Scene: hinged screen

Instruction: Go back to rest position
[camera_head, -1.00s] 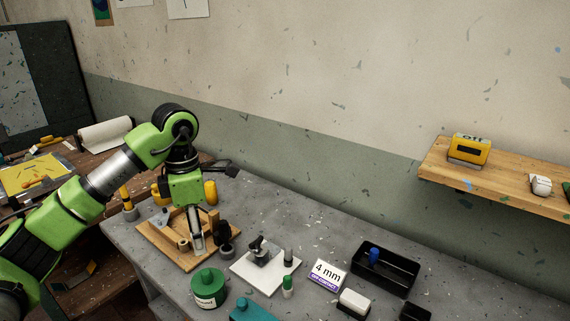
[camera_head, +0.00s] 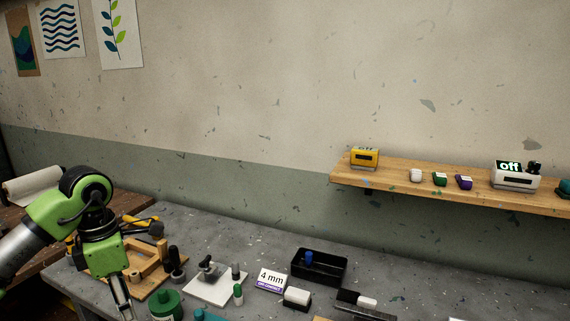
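My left gripper (camera_head: 122,294) hangs at the lower left of the head view, fingers pointing down, in front of part of a wooden board (camera_head: 152,286) on the grey bench. The lower ends of its fingers are near the bottom edge, and I cannot tell whether they are open or shut. No object shows clearly between them. My green and grey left arm enters from the left edge. My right gripper is not in view.
On the bench (camera_head: 225,228) stand a green jar (camera_head: 166,305), a white plate (camera_head: 215,289) with a dark fixture, a "4 mm" sign (camera_head: 271,279) and a black tray (camera_head: 319,280). A wooden shelf (camera_head: 400,184) holds a yellow device (camera_head: 364,158) and a white "off" device (camera_head: 515,176).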

